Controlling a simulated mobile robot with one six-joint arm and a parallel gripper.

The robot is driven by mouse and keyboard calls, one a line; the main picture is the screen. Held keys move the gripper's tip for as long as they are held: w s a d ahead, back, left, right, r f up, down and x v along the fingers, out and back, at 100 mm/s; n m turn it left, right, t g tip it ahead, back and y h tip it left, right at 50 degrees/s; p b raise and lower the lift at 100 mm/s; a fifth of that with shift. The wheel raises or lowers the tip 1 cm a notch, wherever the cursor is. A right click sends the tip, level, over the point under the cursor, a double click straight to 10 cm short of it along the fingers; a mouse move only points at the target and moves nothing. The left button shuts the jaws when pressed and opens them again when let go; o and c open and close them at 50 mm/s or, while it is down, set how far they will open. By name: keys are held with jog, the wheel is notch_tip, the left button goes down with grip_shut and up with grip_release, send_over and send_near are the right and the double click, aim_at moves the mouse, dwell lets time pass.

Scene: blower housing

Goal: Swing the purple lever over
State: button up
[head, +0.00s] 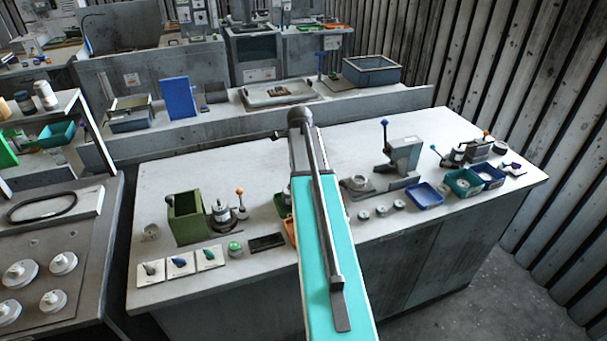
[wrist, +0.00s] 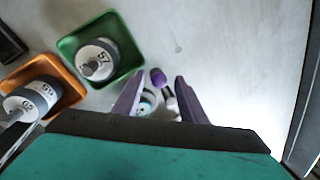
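In the wrist view, the purple lever's knob (wrist: 158,77) shows between the fingertips of my gripper (wrist: 156,82). A short shaft runs from the knob down toward a pale round base, partly hidden by my gripper. The two dark purplish fingers are spread apart, with a gap on each side of the knob. My gripper is open and holds nothing. I cannot tell how far the knob is below the fingertips. In the head view, my arm hides this lever and my gripper.
In the wrist view, a green tray (wrist: 66,47) and an orange tray (wrist: 72,87) hold labelled cylinders at the left. In the head view, a green box (head: 185,222) stands left of my arm. A blue-knobbed press (head: 402,158) stands right. The pale bench between is mostly clear.

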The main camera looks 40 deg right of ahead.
jog(key=shift+r, duration=0.15)
notch_tip(320, 180, up, 13)
jog(key=s+a+b, duration=0.1)
jog(key=a+b, duration=0.1)
jog(key=b, duration=0.1)
jog(key=shift+s, duration=0.25)
dwell(0.5)
jog(key=shift+a+r, duration=0.1)
jog(key=shift+r, duration=0.1)
